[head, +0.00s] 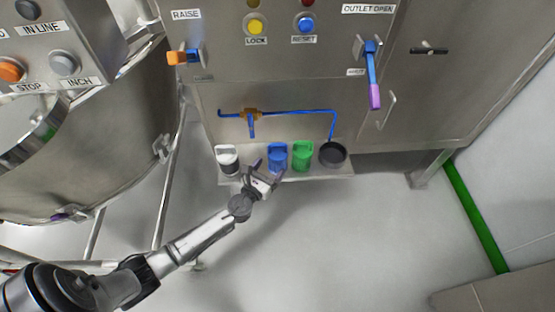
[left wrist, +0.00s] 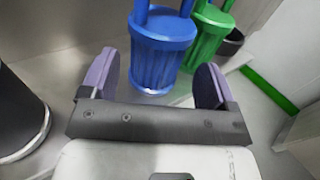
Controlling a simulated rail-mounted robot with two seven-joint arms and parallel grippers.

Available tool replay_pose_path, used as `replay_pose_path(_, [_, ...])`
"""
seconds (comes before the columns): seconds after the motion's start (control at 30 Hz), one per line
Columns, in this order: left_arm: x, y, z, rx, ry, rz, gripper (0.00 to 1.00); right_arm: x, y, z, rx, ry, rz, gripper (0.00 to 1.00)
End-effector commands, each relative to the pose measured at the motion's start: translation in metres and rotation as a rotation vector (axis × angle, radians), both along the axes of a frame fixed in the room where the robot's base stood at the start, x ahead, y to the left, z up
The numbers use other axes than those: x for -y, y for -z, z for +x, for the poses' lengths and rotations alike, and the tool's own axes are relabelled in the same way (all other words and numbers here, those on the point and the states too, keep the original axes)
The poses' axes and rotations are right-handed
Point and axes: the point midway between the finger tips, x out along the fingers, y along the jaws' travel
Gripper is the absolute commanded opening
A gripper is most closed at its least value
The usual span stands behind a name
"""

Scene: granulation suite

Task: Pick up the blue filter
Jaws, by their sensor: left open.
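The blue filter (head: 277,156) is a ribbed blue cylinder with a handle on top. It stands upright on a small shelf (head: 315,176) under the machine panel. In the left wrist view the blue filter (left wrist: 161,50) is straight ahead, beyond and roughly between the fingertips. My left gripper (head: 266,169) is open and empty, just in front of the blue filter and slightly to its left. Its two purple-padded fingers (left wrist: 153,82) are spread apart in the left wrist view. My right gripper does not show.
A green filter (head: 302,157) stands close on the right of the blue one, with a dark round cup (head: 332,154) beyond it. A white and black container (head: 228,159) stands to the left. A blue pipe (head: 300,112) with a brass valve runs above the shelf.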

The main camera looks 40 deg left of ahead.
Motion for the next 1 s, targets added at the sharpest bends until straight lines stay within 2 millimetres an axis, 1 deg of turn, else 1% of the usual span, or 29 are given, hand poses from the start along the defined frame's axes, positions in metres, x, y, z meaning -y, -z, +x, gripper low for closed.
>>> replay_pose_path(0.17, [-0.001,0.001,0.008,0.000,0.000,-0.002,0.81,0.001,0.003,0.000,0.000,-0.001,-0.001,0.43])
replay_pose_path(0.4, [-0.008,0.001,0.038,0.001,-0.001,-0.002,0.81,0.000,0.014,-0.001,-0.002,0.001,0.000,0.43])
replay_pose_path(0.53, [-0.009,0.001,0.050,0.000,-0.001,-0.002,0.81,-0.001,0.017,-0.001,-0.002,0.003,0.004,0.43])
replay_pose_path(0.67, [-0.010,0.000,0.054,0.000,0.000,-0.001,0.81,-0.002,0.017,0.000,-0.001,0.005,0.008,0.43])
replay_pose_path(0.87, [-0.010,0.000,0.054,-0.001,0.000,-0.001,0.81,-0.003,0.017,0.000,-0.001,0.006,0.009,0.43])
replay_pose_path(1.0, [-0.010,0.000,0.054,-0.001,-0.001,-0.002,0.70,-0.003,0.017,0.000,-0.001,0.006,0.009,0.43])
